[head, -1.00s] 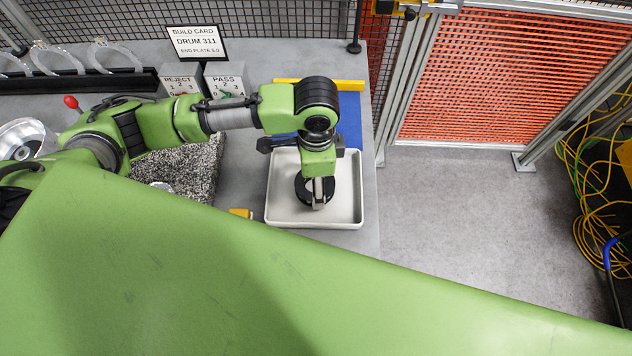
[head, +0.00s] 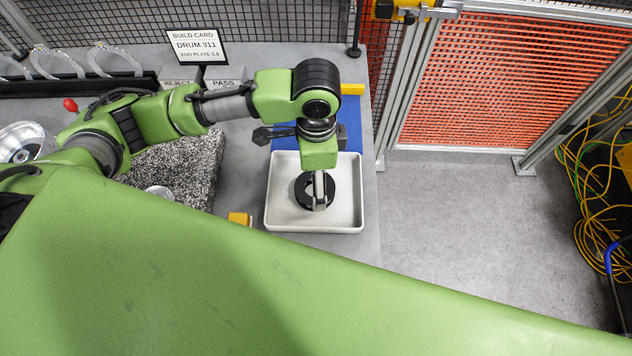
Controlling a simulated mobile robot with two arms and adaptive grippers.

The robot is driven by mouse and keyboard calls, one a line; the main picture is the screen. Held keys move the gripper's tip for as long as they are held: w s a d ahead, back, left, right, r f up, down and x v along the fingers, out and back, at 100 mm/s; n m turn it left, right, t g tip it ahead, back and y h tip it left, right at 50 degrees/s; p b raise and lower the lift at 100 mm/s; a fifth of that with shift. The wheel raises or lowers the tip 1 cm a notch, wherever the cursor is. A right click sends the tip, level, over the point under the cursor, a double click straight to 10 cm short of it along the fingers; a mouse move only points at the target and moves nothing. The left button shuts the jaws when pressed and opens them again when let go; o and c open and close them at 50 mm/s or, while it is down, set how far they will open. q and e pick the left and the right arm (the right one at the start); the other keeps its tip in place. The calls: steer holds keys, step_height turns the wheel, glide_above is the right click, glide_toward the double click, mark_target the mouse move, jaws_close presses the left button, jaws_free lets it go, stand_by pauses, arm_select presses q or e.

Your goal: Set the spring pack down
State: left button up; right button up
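The spring pack, which I take to be the black ring (head: 301,190), shows inside a shallow white tray (head: 356,212) on the bench. My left gripper (head: 319,204) points down into the tray, its pale fingers over the ring's near side. The fingers overlap the ring from this angle, so I cannot tell whether they grip it or stand open around it. I also cannot tell if the ring rests on the tray floor or hangs just above it. My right gripper is not in view.
A blue mat (head: 350,128) and yellow bar (head: 351,90) lie behind the tray. A speckled stone slab (head: 190,160) and yellow block (head: 239,219) are to its left. REJECT (head: 177,84) and PASS (head: 223,83) labels and a build card (head: 196,46) stand behind the arm.

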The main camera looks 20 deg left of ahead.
arm_select(q)
step_height(320, 180, up, 8)
steer(key=b, duration=0.1)
steer(key=shift+r, duration=0.2)
stand_by(0.4)
